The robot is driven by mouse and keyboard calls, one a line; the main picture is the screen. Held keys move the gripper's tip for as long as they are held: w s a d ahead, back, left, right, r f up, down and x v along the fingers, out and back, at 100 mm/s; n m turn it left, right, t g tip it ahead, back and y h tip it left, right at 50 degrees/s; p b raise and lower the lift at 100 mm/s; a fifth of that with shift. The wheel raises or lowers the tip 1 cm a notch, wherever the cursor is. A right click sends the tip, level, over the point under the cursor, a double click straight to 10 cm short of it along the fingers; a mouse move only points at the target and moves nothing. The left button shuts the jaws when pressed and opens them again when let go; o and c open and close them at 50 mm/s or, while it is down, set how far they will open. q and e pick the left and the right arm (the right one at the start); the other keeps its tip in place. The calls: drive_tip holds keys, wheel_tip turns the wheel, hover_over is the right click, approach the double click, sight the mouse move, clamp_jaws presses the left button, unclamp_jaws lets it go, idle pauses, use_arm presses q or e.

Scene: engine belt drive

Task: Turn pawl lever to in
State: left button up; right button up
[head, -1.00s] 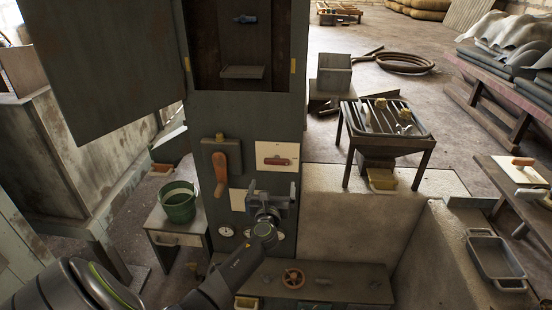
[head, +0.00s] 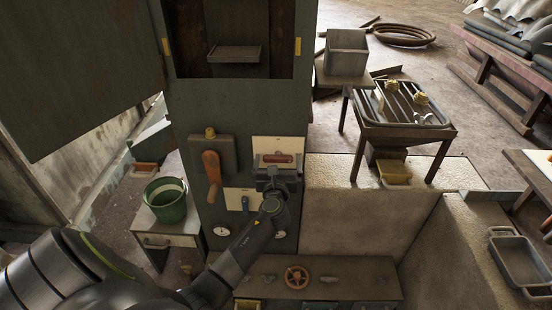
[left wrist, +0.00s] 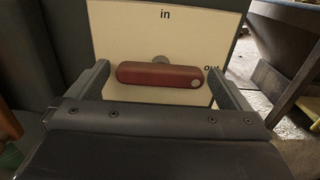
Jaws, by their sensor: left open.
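The pawl lever (left wrist: 158,75) is a dark red bar on a pale plate (left wrist: 120,42) marked "in" at the top and "out" at the right. The lever lies about level, with its pale dot at the right end beside "out". In the head view the lever (head: 277,158) shows just above my left gripper (head: 277,165). In the left wrist view my left gripper (left wrist: 157,85) is open, with one finger near each end of the lever. I cannot tell whether either finger touches it. My right gripper is not in view.
An orange handle (head: 211,170) hangs on the cabinet front left of the plate. Gauges (head: 221,230) and a brown handwheel (head: 295,277) are lower down. A green bucket (head: 167,206) stands at left.

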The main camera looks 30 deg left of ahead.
use_arm(q)
drive_tip(key=shift+s+d, duration=0.1)
drive_tip(key=shift+c, duration=0.6)
drive_tip(key=c, duration=0.8)
